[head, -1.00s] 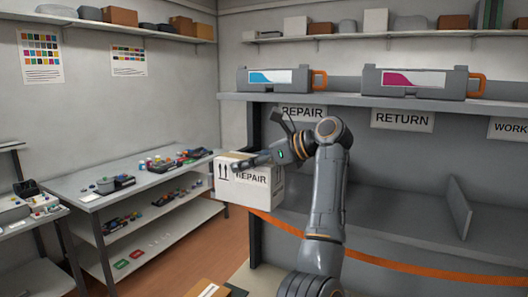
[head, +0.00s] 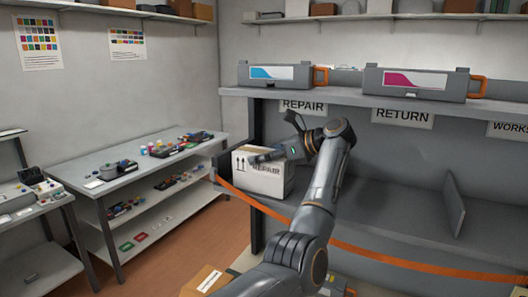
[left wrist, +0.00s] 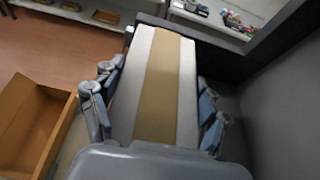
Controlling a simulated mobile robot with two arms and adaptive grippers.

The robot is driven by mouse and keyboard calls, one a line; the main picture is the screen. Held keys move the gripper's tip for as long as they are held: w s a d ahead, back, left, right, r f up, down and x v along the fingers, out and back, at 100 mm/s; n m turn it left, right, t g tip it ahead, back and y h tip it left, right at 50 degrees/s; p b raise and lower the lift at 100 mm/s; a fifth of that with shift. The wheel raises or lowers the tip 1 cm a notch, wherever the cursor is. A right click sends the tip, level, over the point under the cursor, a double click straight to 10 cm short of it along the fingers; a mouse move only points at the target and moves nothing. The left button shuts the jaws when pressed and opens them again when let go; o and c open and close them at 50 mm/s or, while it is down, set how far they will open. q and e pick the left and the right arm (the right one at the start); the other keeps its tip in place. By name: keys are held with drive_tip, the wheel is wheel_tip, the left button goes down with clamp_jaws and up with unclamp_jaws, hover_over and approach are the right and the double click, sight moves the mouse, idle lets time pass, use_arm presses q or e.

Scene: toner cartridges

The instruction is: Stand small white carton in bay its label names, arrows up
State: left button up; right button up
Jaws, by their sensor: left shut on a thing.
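The small white carton (head: 280,184) is upright, with REPAIR printed on its front and two black arrows pointing up. It is in the bay under the REPAIR sign (head: 303,107), near the left post. I cannot tell whether its base touches the shelf. My left gripper (head: 268,155) is shut on the carton from above, partly covering its label. In the left wrist view the carton's top (left wrist: 187,85), with a tan tape strip, lies between the two fingers (left wrist: 157,108). My right gripper is out of view.
The RETURN sign (head: 403,117) marks the bay to the right, and an upright divider (head: 453,205) stands further right. Two toner cartridges (head: 283,76) (head: 415,84) sit on the shelf above. An open brown box (left wrist: 32,125) lies below.

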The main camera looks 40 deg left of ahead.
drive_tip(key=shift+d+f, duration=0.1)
use_arm(q)
drive_tip(key=shift+f, duration=0.15)
drive_tip(key=o, duration=1.5)
drive_tip(key=shift+d, duration=0.1)
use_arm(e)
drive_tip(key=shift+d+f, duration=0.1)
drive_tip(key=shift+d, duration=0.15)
use_arm(q)
drive_tip(key=shift+r, duration=0.3)
drive_tip(key=b+v, duration=0.1)
drive_tip(key=v, duration=0.2)
drive_tip(key=b+v, duration=0.1)
drive_tip(key=v, duration=0.2)
drive_tip(key=shift+w+d+f, duration=0.1)
drive_tip(key=shift+d, duration=0.2)
drive_tip(key=shift+w+d+r+b, duration=0.1)
drive_tip(key=shift+d+r+b, duration=0.2)
drive_tip(key=shift+d, duration=0.1)
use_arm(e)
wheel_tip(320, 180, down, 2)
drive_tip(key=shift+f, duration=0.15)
